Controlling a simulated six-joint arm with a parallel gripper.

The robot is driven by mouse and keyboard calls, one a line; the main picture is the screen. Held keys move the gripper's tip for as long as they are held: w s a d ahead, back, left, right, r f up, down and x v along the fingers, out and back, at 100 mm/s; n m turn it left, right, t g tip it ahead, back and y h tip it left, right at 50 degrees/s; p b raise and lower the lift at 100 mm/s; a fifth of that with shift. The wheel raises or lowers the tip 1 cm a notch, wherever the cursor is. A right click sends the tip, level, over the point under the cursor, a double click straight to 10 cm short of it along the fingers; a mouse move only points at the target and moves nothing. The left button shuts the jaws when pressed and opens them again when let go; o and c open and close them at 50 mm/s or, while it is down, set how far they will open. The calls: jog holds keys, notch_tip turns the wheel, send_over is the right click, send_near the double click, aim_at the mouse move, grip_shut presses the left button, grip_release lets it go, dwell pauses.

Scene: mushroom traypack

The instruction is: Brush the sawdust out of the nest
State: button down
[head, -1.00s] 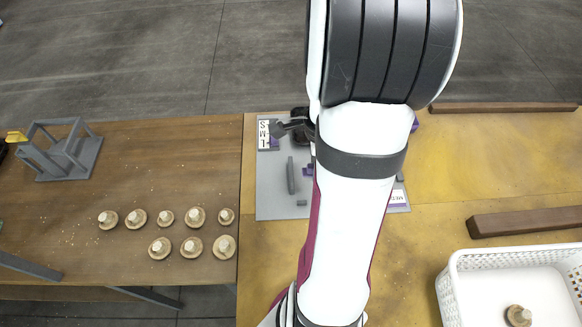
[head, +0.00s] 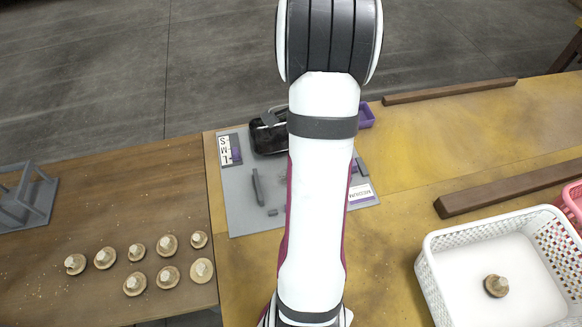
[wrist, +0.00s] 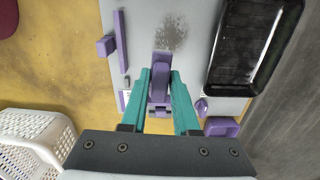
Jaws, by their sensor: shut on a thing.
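My gripper (wrist: 162,78) is shut on a purple tool (wrist: 162,68), held between its teal fingers in the wrist view. The tool lies over the grey board (wrist: 190,75); I cannot tell whether its tip touches it. A brownish speckled patch of sawdust (wrist: 172,32) lies on the board just beyond the tool. A black tray (wrist: 211,75) is right of the patch, apart from the tool. In the head view the grey board (head: 240,205) and black tray (head: 262,142) show, while my arm hides the gripper, tool and sawdust.
Purple guides (wrist: 121,42) stand left of the patch. A purple bin (wrist: 222,127) is near the tray. Several mushrooms (head: 168,243) stand on the brown table at left. A white crate (head: 432,285) with one mushroom and a wooden bar (head: 500,190) are at right.

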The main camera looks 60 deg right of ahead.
aim_at(275, 180)
jog(key=shift+s+d+f, duration=0.15)
jog(key=shift+d+f, duration=0.65)
jog(key=shift+f, duration=0.45)
jog(key=shift+s+d+f, duration=0.2)
jog(key=shift+d+f, duration=0.55)
jog(key=shift+f, duration=0.55)
jog(key=shift+s+d+f, duration=0.15)
jog(key=shift+d+f, duration=0.65)
jog(key=shift+f, duration=0.45)
notch_tip(275, 180, down, 2)
jog(key=shift+w+a, duration=4.05)
jog(key=shift+a, duration=0.05)
jog(key=shift+s+a, duration=0.2)
jog(key=shift+s, duration=0.15)
jog(key=shift+s+d, duration=0.15)
jog(key=shift+s, duration=0.15)
jog(key=shift+s+d, duration=3.7)
jog(key=shift+d, duration=0.05)
jog(key=shift+s+a, duration=0.15)
jog(key=shift+s, duration=0.15)
jog(key=shift+s+a, duration=0.1)
jog(key=shift+a, duration=0.15)
jog(key=shift+w+a, duration=4)
notch_tip(275, 180, up, 8)
